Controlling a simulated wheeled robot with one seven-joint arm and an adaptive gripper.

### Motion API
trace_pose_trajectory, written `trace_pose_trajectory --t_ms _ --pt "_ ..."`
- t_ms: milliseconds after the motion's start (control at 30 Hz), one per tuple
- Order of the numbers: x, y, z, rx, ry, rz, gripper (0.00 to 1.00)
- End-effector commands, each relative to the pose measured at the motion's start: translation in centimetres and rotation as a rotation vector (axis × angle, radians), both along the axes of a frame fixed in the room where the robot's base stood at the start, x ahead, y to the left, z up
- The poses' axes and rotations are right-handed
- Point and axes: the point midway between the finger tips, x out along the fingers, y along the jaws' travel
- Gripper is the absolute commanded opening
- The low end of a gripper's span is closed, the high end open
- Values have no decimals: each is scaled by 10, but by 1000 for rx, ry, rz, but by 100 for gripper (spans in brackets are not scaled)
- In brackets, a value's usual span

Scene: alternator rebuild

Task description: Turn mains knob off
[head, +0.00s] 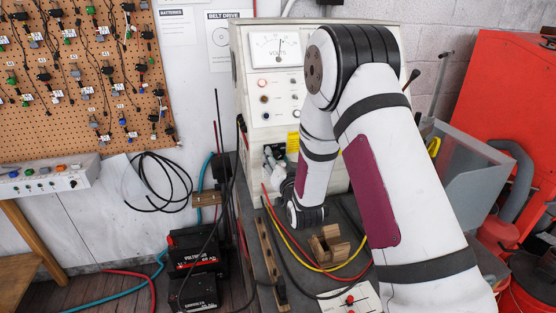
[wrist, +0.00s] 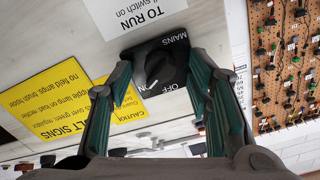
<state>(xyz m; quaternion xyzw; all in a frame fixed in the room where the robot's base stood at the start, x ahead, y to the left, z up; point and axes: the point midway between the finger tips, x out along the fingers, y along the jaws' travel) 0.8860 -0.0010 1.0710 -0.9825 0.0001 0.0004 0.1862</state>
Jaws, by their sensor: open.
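The black mains knob (wrist: 160,62) shows in the wrist view on a black plate with white MAINS, OFF and ON lettering, upside down there. A small white mark shows near its edge, but I cannot tell for sure which setting it points to. My gripper (wrist: 161,74) is open, its teal-padded fingers on either side of the knob; I cannot tell whether they touch it. In the head view my gripper (head: 277,157) is at the lower front of the cream test bench panel (head: 262,135), and the knob is hidden there.
Yellow signs (wrist: 52,105) and a white TO RUN label surround the knob. On the bench top below my arm lie yellow, red and black cables and a wooden block (head: 328,246). Black batteries (head: 193,249) stand on the floor at left. A red cabinet (head: 508,90) stands right.

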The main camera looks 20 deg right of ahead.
Motion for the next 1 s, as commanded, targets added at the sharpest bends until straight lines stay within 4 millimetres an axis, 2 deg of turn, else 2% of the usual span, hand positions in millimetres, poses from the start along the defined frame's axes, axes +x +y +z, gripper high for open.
trace_pose_trajectory --t_ms 133,300,333,667,1000 --pt "0 0 0 0 0 0 44" --pt "0 0 0 0 0 0 5" --pt "0 0 0 0 -1 0 0" --pt "0 0 0 -27 -1 1 0" --pt "0 1 1 -227 -1 1 0"
